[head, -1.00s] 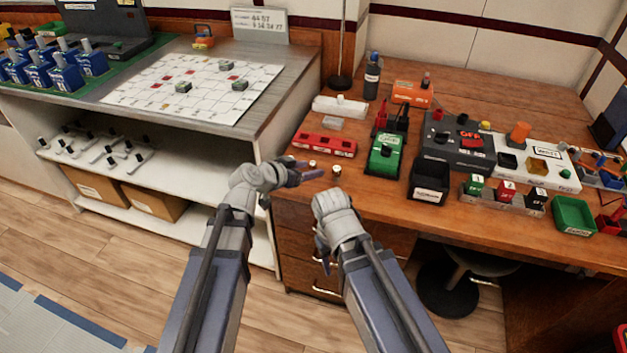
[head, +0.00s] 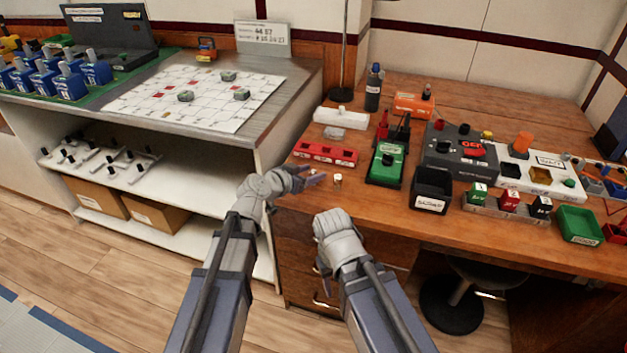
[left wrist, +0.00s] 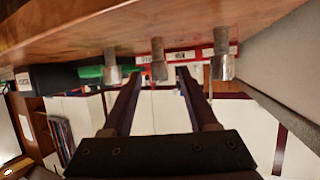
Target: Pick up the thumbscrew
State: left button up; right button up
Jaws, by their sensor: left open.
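Three small silver thumbscrews stand upright on the wooden desk; the left wrist view shows them upside down as a left one (left wrist: 112,66), a middle one (left wrist: 158,60) and a right one (left wrist: 222,56). In the head view, one thumbscrew (head: 337,180) shows just right of my left gripper (head: 312,177), near the desk's front edge. My left gripper is open and empty, low over the desk edge. In the wrist view its fingertips (left wrist: 160,75) lie either side of the middle thumbscrew. My right gripper (head: 323,268) hangs in front of the drawers, its jaws unclear.
A red block with sockets (head: 326,153) lies behind the thumbscrews. A green device (head: 386,163) and a black bin (head: 431,188) stand to the right. A white shelf unit (head: 200,160) stands left.

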aim_at(316, 171)
pick_arm(q)
jog(key=b+x, duration=0.1)
jog(key=x, duration=0.3)
jog(key=shift+w+d+f, duration=0.15)
jog(key=shift+w+f, duration=0.05)
jog(key=shift+w, duration=0.05)
jog(key=shift+s, duration=0.1)
grip_shut()
